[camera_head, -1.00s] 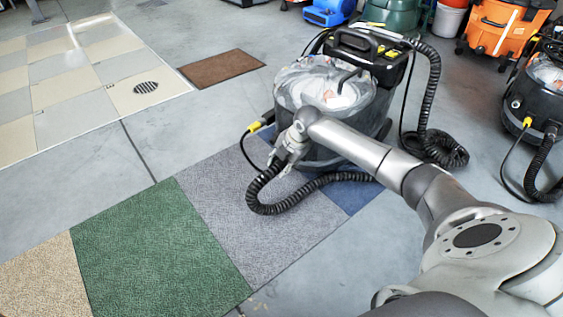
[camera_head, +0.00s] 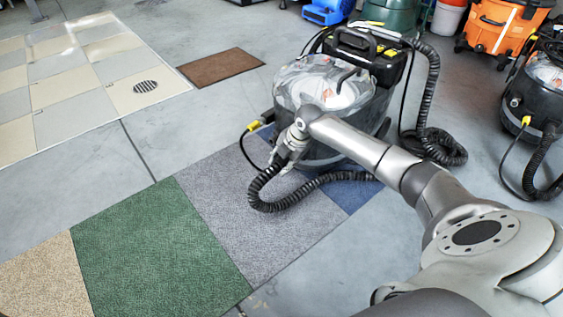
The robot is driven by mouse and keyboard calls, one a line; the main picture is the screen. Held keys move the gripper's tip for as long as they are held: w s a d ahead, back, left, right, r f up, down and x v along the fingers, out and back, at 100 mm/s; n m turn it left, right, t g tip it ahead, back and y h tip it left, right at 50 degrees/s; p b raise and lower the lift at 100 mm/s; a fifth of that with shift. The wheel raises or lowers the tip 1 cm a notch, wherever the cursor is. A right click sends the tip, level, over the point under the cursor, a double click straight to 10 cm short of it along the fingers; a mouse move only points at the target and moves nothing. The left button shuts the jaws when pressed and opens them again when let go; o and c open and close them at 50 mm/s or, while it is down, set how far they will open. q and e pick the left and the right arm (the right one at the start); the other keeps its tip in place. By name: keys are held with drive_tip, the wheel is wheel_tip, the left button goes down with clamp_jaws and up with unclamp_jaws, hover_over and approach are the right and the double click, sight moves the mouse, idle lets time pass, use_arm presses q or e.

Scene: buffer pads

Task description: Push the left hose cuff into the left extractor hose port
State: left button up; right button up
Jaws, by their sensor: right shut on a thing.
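The left extractor (camera_head: 352,105), a black machine with a clear tank and a black top, stands at the upper middle. Its black corrugated hose (camera_head: 265,204) loops over the grey carpet square. My right gripper (camera_head: 282,160) is shut on the hose cuff (camera_head: 275,166), low at the machine's front left side. The cuff is mostly hidden by the gripper. The hose port is hidden behind my gripper and wrist, so I cannot tell whether the cuff touches it. A yellow-tipped black plug (camera_head: 254,126) shows just left of the tank. My left gripper is not in view.
A second black extractor (camera_head: 535,95) with a hose stands at the right edge. An orange vacuum (camera_head: 497,30) and a blue blower (camera_head: 327,11) stand at the back. Green carpet (camera_head: 155,245), a brown mat (camera_head: 220,67) and open floor lie to the left.

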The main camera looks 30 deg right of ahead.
drive_tip(key=shift+w+d, duration=0.1)
drive_tip(key=shift+d, duration=0.25)
drive_tip(key=o, duration=1.1)
drive_tip(key=shift+r, duration=0.15)
drive_tip(key=v, duration=1.1)
drive_tip(key=shift+s+r, duration=0.25)
drive_tip(key=shift+r, duration=0.1)
drive_tip(key=shift+d, duration=0.1)
